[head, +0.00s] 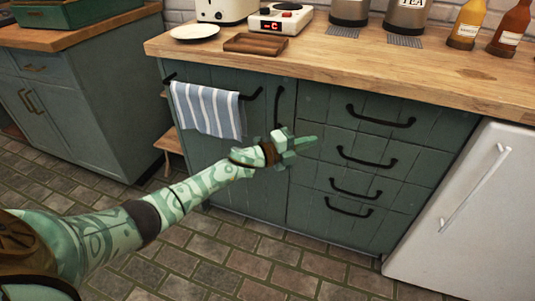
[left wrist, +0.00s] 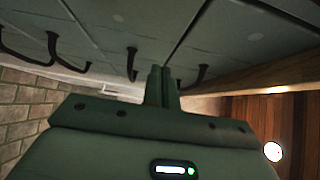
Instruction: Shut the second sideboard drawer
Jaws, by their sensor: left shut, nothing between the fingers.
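The green sideboard (head: 250,178) has a column of several drawers with black bar handles. The second drawer (head: 408,166) from the top has its handle (head: 366,162) near its middle. Its front looks about level with the others; a small gap cannot be ruled out. My left gripper (head: 312,141) is shut and empty, in front of the left part of the upper drawers, left of the second handle. In the left wrist view, the closed fingers (left wrist: 162,76) point at the green fronts, with dark handles around; contact cannot be told. My right gripper is not in view.
A striped towel (head: 207,108) hangs on a rail left of the drawers. The wooden worktop (head: 340,60) holds a toaster, a scale, canisters and bottles. A white appliance (head: 470,205) stands at the right. The tiled floor (head: 230,255) in front is clear.

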